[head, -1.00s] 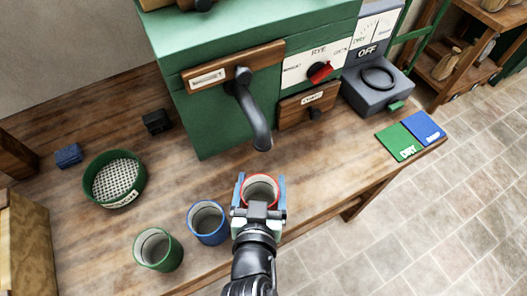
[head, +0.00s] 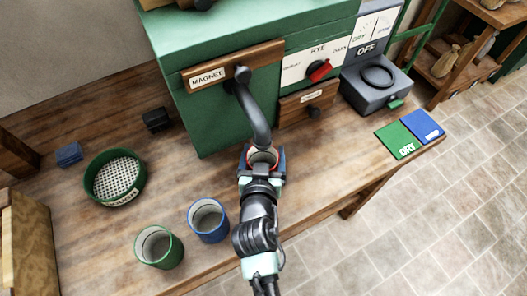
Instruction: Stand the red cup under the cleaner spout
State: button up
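The red cup (head: 262,156) is between the two fingers of my gripper (head: 262,162), which appears shut around its sides. Only its rim and part of its inside show; my gripper hides its lower body, so I cannot tell whether it touches the table. The dark grey curved spout (head: 256,122) comes down from the front of the green machine (head: 208,118). The spout's lower end overlaps the far side of the red cup's rim in the head view. The cup looks upright.
A blue cup (head: 208,221) and a green cup (head: 159,248) stand on the wooden table (head: 330,165) to the left of my arm. A green-rimmed sieve (head: 115,178) lies further left. A grey meter (head: 375,88) and green and blue cards (head: 398,140) are at right.

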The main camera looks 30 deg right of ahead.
jog(key=shift+f, duration=0.1)
jog(key=o, duration=1.5)
jog(key=v, duration=1.2)
jog(key=shift+r, duration=0.2)
